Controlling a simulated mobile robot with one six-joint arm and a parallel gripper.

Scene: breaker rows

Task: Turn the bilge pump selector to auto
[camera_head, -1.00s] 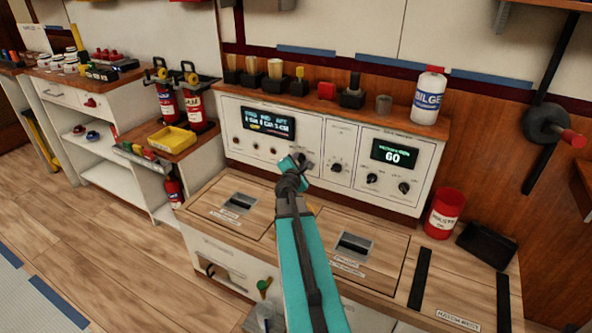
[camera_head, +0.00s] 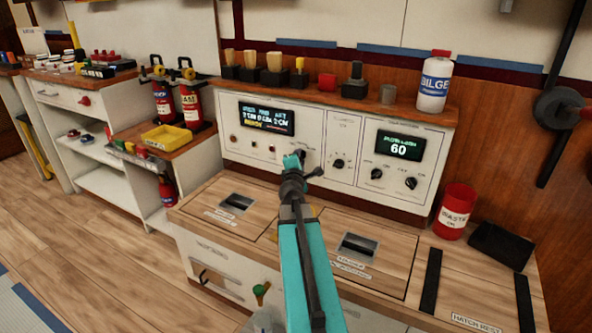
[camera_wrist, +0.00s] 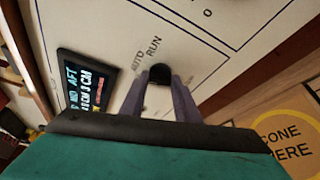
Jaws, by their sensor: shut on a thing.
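The selector is a black knob (camera_wrist: 160,71) on the white control panel (camera_head: 345,184). In the wrist view the words AUTO and RUN are printed beside it. My gripper (camera_wrist: 160,80) has its two grey fingers on either side of the knob, shut on it. In the head view my gripper (camera_head: 298,160) is at the panel and covers the knob. The knob's pointer direction cannot be made out. A dark display (camera_head: 266,117) with pale and yellow text is left of my gripper, and it also shows in the wrist view (camera_wrist: 80,86).
Two more black knobs (camera_head: 376,174) (camera_head: 411,184) sit under a display reading 60 (camera_head: 400,146), and another knob (camera_head: 339,163) is nearer my gripper. A BILGE bottle (camera_head: 433,82) stands on the shelf above. A red can (camera_head: 455,212) stands on the wooden counter (camera_head: 395,255).

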